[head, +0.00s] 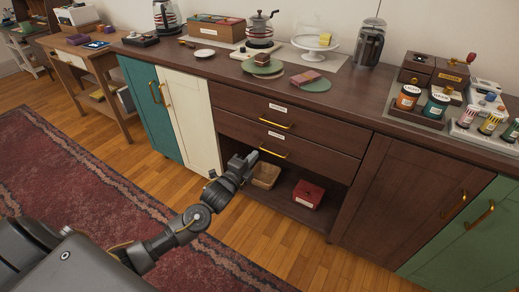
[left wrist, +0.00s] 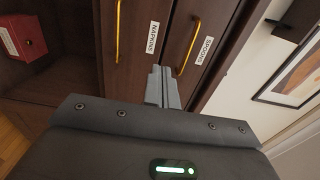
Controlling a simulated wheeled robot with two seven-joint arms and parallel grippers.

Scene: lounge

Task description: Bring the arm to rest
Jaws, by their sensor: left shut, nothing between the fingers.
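My left gripper (head: 250,159) is shut and empty in the head view. It is held out in front of the dark wood sideboard, near the lower drawer and its brass handle (head: 273,153). In the left wrist view the closed grey fingers (left wrist: 162,86) point at the drawer fronts, between the two brass handles. One drawer is labelled NAPKINS (left wrist: 152,37) and the other SPOONS (left wrist: 204,44). Both drawers look closed. I cannot tell whether the fingers touch the front. My right gripper is in neither view.
Below the drawers, an open shelf holds a wicker basket (head: 265,176) and a red box (head: 308,194). A red rug (head: 75,190) lies on the wood floor.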

